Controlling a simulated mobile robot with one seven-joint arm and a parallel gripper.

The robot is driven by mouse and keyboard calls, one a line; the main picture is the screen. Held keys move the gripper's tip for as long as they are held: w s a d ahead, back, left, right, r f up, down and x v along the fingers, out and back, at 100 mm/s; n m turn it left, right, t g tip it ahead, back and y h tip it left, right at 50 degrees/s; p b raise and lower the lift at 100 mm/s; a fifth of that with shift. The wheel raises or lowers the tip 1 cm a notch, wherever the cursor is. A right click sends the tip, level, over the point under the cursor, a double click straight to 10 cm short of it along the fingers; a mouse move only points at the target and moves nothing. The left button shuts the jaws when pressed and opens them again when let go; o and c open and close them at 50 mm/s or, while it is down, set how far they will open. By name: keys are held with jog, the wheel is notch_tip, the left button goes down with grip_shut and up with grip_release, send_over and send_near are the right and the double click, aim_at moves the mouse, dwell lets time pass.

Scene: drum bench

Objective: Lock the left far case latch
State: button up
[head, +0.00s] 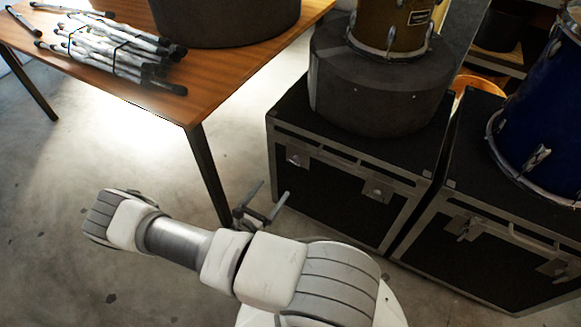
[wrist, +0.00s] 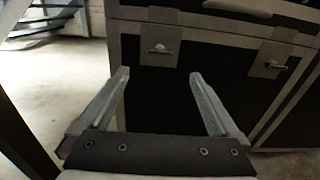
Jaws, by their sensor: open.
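A black flight case (head: 335,205) with metal edging stands right of the table. Its front has a left latch (head: 297,157) and a right latch (head: 377,190). In the wrist view the left latch (wrist: 160,48) has a small, roughly horizontal handle on a pale plate. The right latch (wrist: 272,62) has a handle pointing right and slightly down. I cannot tell whether either is locked. My gripper (head: 273,190) is open and empty in front of the case. In the wrist view its fingers (wrist: 158,76) point toward the case front, below the left latch, touching neither latch.
A second black case (head: 480,255) with similar latches stands close on the right, a blue drum (head: 545,130) on it. A dark round drum case (head: 380,85) sits on the first case. The wooden table (head: 215,85) and its leg (head: 208,170) are near my arm. Floor is clear left.

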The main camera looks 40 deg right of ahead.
aim_at(293, 162)
jog(key=b+x, duration=0.2)
jog(key=x, duration=1)
jog(key=shift+d+b, duration=0.2)
jog(key=shift+b, duration=0.2)
jog(key=c, duration=1.4)
jog(key=shift+o, duration=0.2)
